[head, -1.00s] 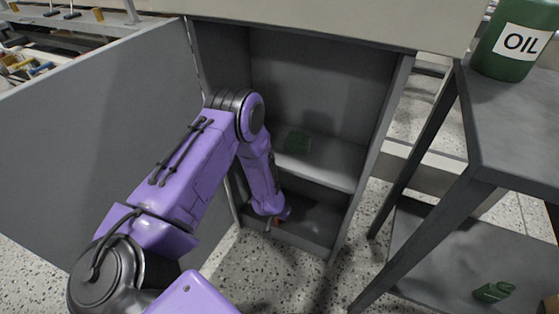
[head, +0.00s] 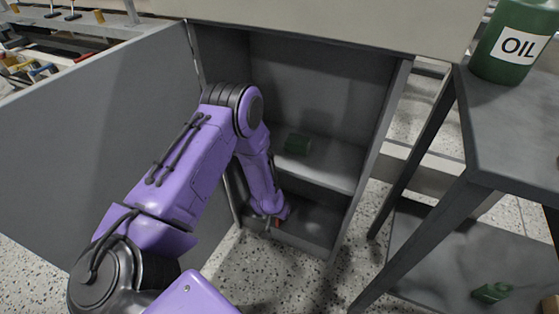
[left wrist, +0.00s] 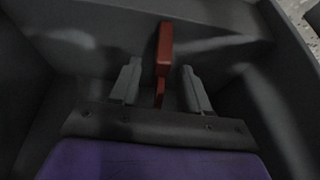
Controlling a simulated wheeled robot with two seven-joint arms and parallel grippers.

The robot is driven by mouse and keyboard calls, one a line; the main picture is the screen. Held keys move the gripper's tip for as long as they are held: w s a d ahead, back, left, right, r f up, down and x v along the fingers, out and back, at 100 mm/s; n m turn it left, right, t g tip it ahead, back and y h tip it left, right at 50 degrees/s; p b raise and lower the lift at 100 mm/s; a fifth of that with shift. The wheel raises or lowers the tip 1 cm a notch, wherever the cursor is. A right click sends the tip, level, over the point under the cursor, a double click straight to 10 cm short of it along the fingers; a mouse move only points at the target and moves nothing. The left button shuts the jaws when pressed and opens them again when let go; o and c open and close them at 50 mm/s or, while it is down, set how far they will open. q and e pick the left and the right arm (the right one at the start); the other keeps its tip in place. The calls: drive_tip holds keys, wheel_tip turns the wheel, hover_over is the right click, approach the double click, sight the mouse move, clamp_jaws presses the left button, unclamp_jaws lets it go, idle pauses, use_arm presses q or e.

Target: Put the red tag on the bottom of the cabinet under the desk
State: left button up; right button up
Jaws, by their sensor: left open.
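The grey cabinet (head: 383,130) under the desk stands with its door open to the left. My left arm reaches into its lower compartment, below the shelf (head: 330,170). The red tag (left wrist: 164,50) stands upright in the left wrist view, and a small part of the red tag (head: 277,223) shows in the head view, low at the cabinet bottom. My left gripper (left wrist: 160,68) is open, with one finger on each side of the tag and visible gaps between. My left gripper (head: 270,221) is small and partly hidden in the head view. My right gripper is out of view.
A green item (head: 297,144) lies on the cabinet shelf. The open door (head: 90,130) bounds the left side. A grey table (head: 510,130) with a green OIL container (head: 508,42) stands at right; another green container (head: 492,292) lies on its lower level.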

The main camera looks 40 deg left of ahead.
use_arm(q)
drive_tip(key=a+p+v, duration=0.1)
drive_tip(key=p+v, duration=0.3)
drive_tip(key=v, duration=0.5)
drive_tip(key=s+d+n+y, duration=0.1)
drive_tip(key=s+d+n, duration=0.1)
drive_tip(key=s, duration=0.9)
drive_tip(key=s+d+f+n+g+y, duration=0.1)
drive_tip(key=s+n, duration=0.1)
drive_tip(key=s, duration=0.9)
drive_tip(key=shift+s+d, duration=0.2)
drive_tip(key=shift+d, duration=0.2)
